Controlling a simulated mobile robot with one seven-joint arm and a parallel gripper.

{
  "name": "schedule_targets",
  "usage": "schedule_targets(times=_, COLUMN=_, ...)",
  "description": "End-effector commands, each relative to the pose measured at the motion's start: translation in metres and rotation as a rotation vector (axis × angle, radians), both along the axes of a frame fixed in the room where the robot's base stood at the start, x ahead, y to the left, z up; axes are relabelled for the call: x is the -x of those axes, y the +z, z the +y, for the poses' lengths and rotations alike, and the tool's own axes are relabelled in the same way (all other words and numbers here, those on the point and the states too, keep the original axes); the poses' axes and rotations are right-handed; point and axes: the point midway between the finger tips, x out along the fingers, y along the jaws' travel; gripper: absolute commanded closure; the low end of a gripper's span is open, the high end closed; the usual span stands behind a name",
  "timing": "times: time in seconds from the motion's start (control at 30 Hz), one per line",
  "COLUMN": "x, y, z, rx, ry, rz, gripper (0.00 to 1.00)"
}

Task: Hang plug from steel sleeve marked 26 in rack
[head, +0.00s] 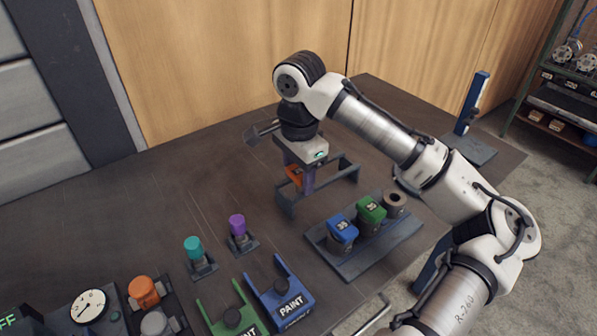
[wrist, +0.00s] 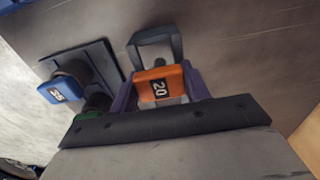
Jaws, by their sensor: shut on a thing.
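My gripper (head: 301,182) is shut on an orange plug (head: 294,175). The plug also shows between the purple fingers in the wrist view (wrist: 160,86), with a white label that reads like 20 or 26. The gripper holds it at the dark rack (head: 322,186), a low frame with raised ends; I cannot tell whether the plug touches it. A dark loop (wrist: 155,38), likely part of the rack, shows beyond the plug. The steel sleeve (head: 396,203) at the right end of the tray stands open and empty.
The sleeve tray (head: 345,268) also holds a blue-capped plug (head: 342,229) and a green-capped plug (head: 370,210), close to the rack. Teal (head: 194,247) and purple (head: 238,226) pegs, paint holders and a gauge (head: 89,306) stand nearer. The table's back left is clear.

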Motion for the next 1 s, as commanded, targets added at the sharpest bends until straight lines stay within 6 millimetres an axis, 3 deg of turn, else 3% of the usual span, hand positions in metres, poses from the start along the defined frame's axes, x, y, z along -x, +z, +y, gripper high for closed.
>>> schedule_targets(times=0.03, x=0.0042, y=-0.0165, z=0.0011, rx=0.005, ry=0.003, rz=0.029, gripper=0.77)
schedule_targets(times=0.47, x=0.0054, y=-0.0195, z=0.0016, rx=0.005, ry=0.005, rz=0.031, gripper=0.77)
schedule_targets(times=0.5, x=0.0055, y=-0.0196, z=0.0016, rx=0.006, ry=0.005, rz=0.032, gripper=0.49)
schedule_targets(times=0.63, x=0.0058, y=-0.0198, z=0.0016, rx=0.006, ry=0.006, rz=0.032, gripper=0.34)
schedule_targets(times=0.77, x=0.0059, y=-0.0200, z=0.0015, rx=0.006, ry=0.006, rz=0.032, gripper=0.34)
schedule_targets(times=0.8, x=0.0060, y=-0.0202, z=0.0015, rx=0.007, ry=0.006, rz=0.033, gripper=0.51)
schedule_targets(times=0.87, x=0.0060, y=-0.0203, z=0.0015, rx=0.007, ry=0.006, rz=0.033, gripper=0.44)
schedule_targets(times=1.0, x=0.0059, y=-0.0202, z=0.0014, rx=0.007, ry=0.007, rz=0.033, gripper=0.44)
